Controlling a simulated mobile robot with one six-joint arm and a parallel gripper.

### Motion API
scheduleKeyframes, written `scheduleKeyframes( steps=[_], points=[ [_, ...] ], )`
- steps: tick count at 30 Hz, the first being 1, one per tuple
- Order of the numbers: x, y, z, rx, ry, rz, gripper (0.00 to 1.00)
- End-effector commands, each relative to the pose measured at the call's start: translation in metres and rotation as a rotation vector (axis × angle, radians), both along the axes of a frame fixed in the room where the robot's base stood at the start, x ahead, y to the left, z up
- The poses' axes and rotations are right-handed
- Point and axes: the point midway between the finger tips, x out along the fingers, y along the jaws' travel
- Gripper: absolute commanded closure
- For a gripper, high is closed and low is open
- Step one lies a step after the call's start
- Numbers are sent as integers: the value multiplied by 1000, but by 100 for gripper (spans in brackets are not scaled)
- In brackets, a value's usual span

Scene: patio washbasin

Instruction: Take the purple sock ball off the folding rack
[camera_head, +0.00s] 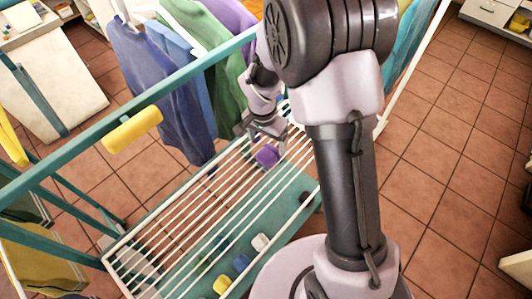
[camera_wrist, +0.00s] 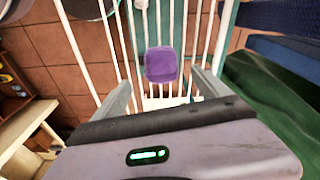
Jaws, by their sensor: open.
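The purple sock ball (camera_head: 267,155) rests on the white bars of the folding rack (camera_head: 190,215), near its far end. It also shows in the wrist view (camera_wrist: 161,64), as a rounded purple cube just ahead of my fingers and roughly centred between them. My gripper (camera_head: 266,130) is open and empty, right above and beside the sock ball in the head view. Its two grey fingers (camera_wrist: 163,95) stand apart to the left and right in the wrist view. I cannot tell whether a finger touches the ball.
Blue and green garments (camera_head: 165,85) hang beside the rack, under a teal rail (camera_head: 75,150) with a yellow roll (camera_head: 132,130). Several small coloured things, one yellow (camera_head: 222,284), lie on the teal surface below the bars. Tiled floor (camera_head: 460,180) is open at the right.

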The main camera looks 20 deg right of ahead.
Motion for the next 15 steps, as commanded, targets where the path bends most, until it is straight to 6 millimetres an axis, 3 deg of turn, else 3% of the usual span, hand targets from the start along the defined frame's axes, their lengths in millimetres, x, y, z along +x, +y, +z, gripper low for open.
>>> scheduleKeyframes(
  steps=[1, 3, 8, 15],
  points=[
    [1, -1, -17, 0, 1, 1, 14],
    [2, -2, -28, 0, 0, 1, 14],
    [4, -4, -41, 1, -1, 0, 14],
    [8, -8, -85, 1, 1, 2, 14]
  ],
)
